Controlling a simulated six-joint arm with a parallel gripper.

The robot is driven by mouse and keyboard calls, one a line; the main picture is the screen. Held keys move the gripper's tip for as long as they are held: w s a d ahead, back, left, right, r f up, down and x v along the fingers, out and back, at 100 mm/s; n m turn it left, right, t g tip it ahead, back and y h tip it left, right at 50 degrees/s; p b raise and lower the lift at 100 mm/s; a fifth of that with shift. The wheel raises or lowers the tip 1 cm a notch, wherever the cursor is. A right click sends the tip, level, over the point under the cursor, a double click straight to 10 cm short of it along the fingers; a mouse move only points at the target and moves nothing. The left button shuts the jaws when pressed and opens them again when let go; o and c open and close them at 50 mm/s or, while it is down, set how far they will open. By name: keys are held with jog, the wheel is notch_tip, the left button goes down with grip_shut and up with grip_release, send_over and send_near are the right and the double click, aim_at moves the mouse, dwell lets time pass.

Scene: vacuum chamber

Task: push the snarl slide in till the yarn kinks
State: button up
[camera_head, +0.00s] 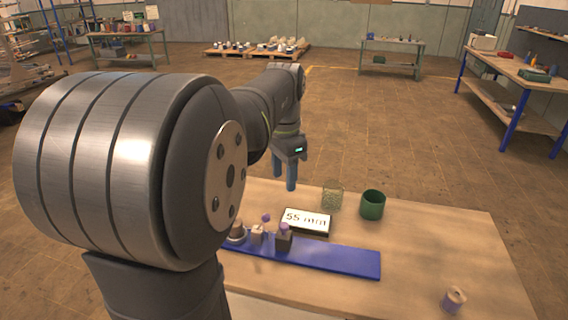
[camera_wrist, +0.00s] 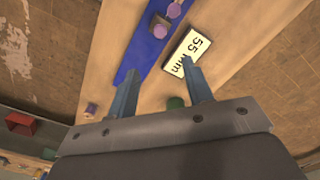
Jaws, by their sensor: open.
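A blue rail (camera_head: 330,258) lies along the wooden table; it also shows in the wrist view (camera_wrist: 146,47). On it stands a dark block with a purple top (camera_head: 284,241), likely the snarl slide, seen also in the wrist view (camera_wrist: 160,27). Left of it are a small pale block (camera_head: 257,235) and a purple ball (camera_head: 266,217). I cannot make out the yarn's path or any kink. My gripper (camera_head: 291,186) is open and empty, above the table's far edge, beyond the rail and apart from it. Its two fingers show spread in the wrist view (camera_wrist: 160,68).
A sign reading 55 mm (camera_head: 307,221) stands just behind the rail. A speckled glass (camera_head: 332,196) and a green cup (camera_head: 372,205) stand behind and right of it. A purple spool (camera_head: 454,299) stands at the front right. The table's right side is mostly clear.

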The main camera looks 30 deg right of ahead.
aim_at(285, 224)
jog(key=shift+r, duration=1.3)
jog(key=shift+f, duration=0.1)
notch_tip(285, 224, down, 18)
jog(key=shift+r, duration=0.25)
jog(key=shift+s+d+r, duration=0.1)
jog(key=shift+d, duration=0.05)
